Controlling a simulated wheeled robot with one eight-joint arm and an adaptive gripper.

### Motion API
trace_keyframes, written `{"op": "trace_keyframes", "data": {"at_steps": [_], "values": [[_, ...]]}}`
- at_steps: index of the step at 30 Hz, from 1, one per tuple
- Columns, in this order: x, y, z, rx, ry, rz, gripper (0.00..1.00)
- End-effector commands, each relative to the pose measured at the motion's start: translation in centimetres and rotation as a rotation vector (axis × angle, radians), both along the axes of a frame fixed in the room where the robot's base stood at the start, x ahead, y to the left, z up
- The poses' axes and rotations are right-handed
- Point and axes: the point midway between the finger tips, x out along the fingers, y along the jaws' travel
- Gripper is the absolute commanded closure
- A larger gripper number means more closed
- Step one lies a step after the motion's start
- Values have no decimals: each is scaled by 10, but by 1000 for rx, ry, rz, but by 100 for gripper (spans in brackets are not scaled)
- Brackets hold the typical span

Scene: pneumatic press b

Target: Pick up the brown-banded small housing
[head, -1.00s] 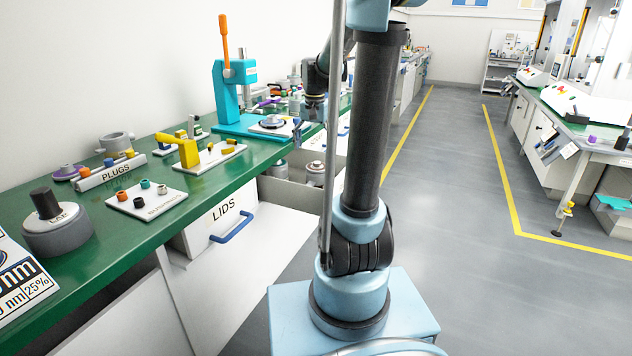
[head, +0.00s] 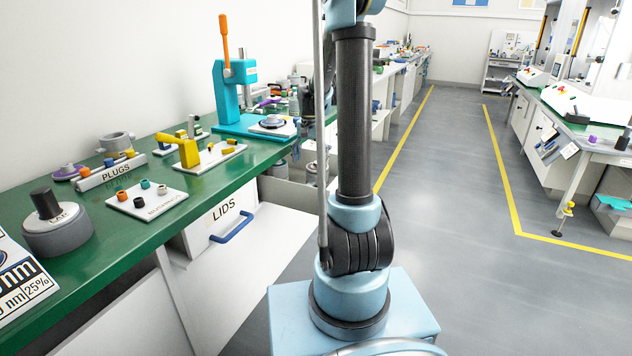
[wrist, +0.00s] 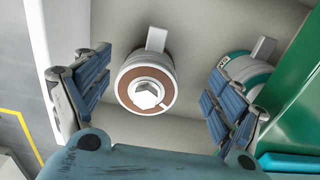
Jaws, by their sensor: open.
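The brown-banded small housing (wrist: 146,84) is in the middle of the wrist view. It is a grey round body with a brown ring on its end face, a pale hex piece at its centre and a light tab at its far side. My gripper (wrist: 157,72) is open, with one blue-padded finger on each side of the housing and clear gaps between. Whether the fingertips reach down to its level I cannot tell. In the head view my gripper is mostly hidden behind my arm.
A similar housing with a green band (wrist: 245,70) stands close to my right finger. Both are in a pale drawer or tray (wrist: 200,20). In the head view, the green bench (head: 225,170) carries a teal press (head: 232,95) and a plugs rack (head: 112,170).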

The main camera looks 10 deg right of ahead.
Motion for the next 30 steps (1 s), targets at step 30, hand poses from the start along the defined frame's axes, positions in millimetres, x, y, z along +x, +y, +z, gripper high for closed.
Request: {"op": "trace_keyframes", "data": {"at_steps": [30], "values": [[-1,-9,-101,0,0,0,14]]}}
